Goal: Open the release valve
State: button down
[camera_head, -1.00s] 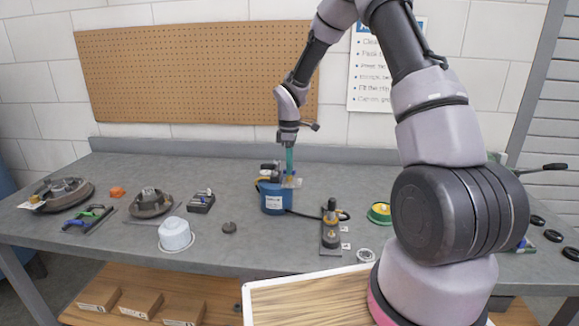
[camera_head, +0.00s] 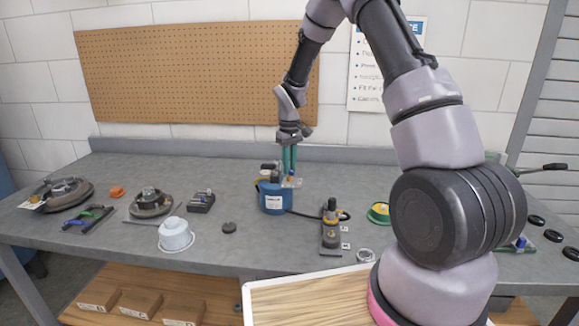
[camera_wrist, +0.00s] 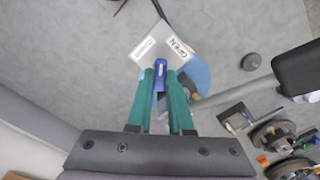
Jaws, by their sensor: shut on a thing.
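My gripper (camera_head: 289,166), with teal fingers, points down over the blue tank (camera_head: 272,199) near the middle of the bench. In the wrist view my gripper (camera_wrist: 161,80) is shut on the blue valve lever (camera_wrist: 159,77), which stands between its two fingers. A pale label plate (camera_wrist: 163,45) lies just beyond the fingertips. It carries two white labels; the right one (camera_wrist: 178,48) reads OPEN, and the left one (camera_wrist: 144,49) is too small to read. The tank's round blue body (camera_wrist: 196,74) shows partly behind the plate. The valve's base is hidden by the fingers.
A black hose runs from the tank to a small pump-like stand (camera_head: 331,228) on the right. A white pot (camera_head: 175,235) and a dark knob (camera_head: 229,227) stand at front left. A pegboard (camera_head: 200,75) hangs behind.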

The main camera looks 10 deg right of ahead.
jog(key=m, duration=0.4)
jog(key=shift+m, duration=1.9)
jog(key=c, duration=0.8)
grip_release()
notch_tip(320, 180, up, 11)
jog(key=shift+f, duration=0.1)
